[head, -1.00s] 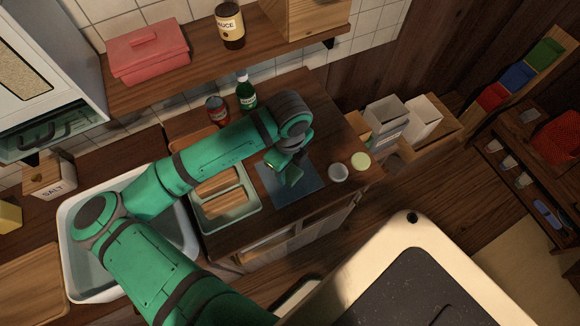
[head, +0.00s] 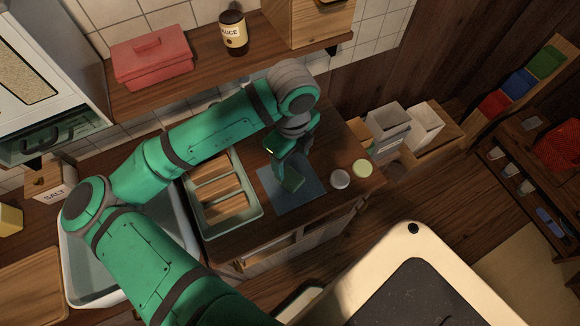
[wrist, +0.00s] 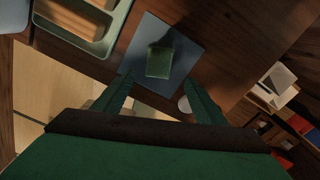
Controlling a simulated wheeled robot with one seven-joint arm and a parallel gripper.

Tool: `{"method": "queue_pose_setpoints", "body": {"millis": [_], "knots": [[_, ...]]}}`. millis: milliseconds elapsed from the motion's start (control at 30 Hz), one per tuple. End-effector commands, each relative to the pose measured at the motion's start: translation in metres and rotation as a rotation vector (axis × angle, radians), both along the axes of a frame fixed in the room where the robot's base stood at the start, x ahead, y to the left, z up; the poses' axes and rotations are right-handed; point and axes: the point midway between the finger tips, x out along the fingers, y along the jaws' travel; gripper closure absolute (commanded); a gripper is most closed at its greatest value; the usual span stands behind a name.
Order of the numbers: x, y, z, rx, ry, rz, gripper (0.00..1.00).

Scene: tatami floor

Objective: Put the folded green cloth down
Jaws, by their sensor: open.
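The folded green cloth (head: 292,180) lies on a blue-grey mat (head: 308,203) on the wooden counter. In the wrist view the cloth (wrist: 160,61) is a small dark green square, with bare mat (wrist: 142,45) around it. Nothing is held between the fingers.
A pale green tray (head: 232,224) with wooden slats stands left of the mat. A shelf (head: 190,75) with a sauce bottle (head: 233,33) is above the counter.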

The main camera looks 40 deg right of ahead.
Motion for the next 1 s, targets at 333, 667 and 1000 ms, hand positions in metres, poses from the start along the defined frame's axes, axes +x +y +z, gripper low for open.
{"method": "queue_pose_setpoints", "body": {"millis": [333,667,1000], "knots": [[0.002,0.003,0.032,0.001,0.000,0.007,0.35],[0.002,0.003,0.033,0.001,0.000,0.006,0.35],[0.001,0.002,0.032,0.001,0.000,0.005,0.35]]}}
